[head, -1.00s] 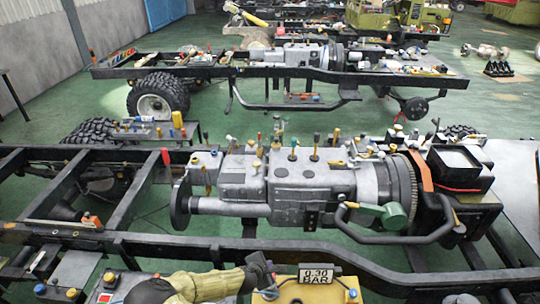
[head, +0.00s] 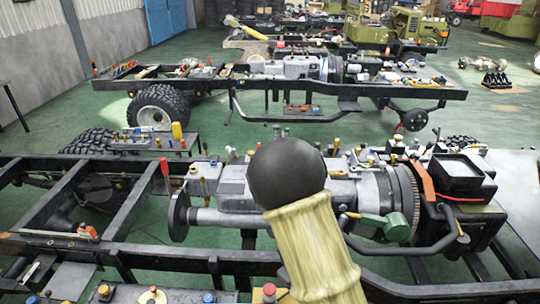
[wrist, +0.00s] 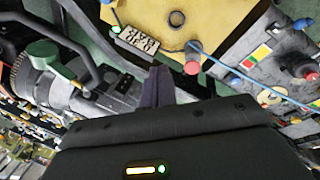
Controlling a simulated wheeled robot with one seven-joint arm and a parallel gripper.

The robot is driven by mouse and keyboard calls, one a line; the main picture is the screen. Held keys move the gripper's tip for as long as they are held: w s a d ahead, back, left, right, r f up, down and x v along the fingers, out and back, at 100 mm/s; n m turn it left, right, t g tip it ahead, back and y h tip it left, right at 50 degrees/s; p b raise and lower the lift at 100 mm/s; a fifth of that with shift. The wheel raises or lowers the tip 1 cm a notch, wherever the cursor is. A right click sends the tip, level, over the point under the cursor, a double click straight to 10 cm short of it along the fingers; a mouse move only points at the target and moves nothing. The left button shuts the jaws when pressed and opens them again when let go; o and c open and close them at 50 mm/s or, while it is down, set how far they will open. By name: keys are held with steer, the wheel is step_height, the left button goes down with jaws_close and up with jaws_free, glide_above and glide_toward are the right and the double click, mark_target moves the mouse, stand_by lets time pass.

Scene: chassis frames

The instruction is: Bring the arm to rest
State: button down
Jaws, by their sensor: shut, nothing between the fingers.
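My gripper (wrist: 158,72) shows in the wrist view with its dark fingers together and nothing between them. It points toward a yellow panel (wrist: 195,18) with a red button (wrist: 193,66) and a small display plate (wrist: 137,42). I cannot tell the exact gap between fingertips and panel. In the head view my arm, with a black rounded joint and a yellowish sleeve, rises from the bottom centre in front of the grey gearbox (head: 235,190) and covers part of it. The gripper itself is out of the head view.
In the wrist view, a grey control panel (wrist: 268,68) with buttons and a blue cable lies right of the fingers.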

steer(key=s+d+r+m+y+b, duration=0.1)
steer(key=s+d+r+m, duration=0.2)
steer(key=s+r, duration=0.2)
steer(key=s+d+r+m+b, duration=0.1)
steer(key=s+d+r+m, duration=0.2)
steer(key=r, duration=0.5)
steer(key=shift+s+d+r+m+y, duration=0.35)
steer(key=shift+s+m, duration=0.35)
steer(key=shift+s, duration=0.45)
steer(key=shift+w+a+f, duration=0.1)
steer(key=shift+a+f, duration=0.05)
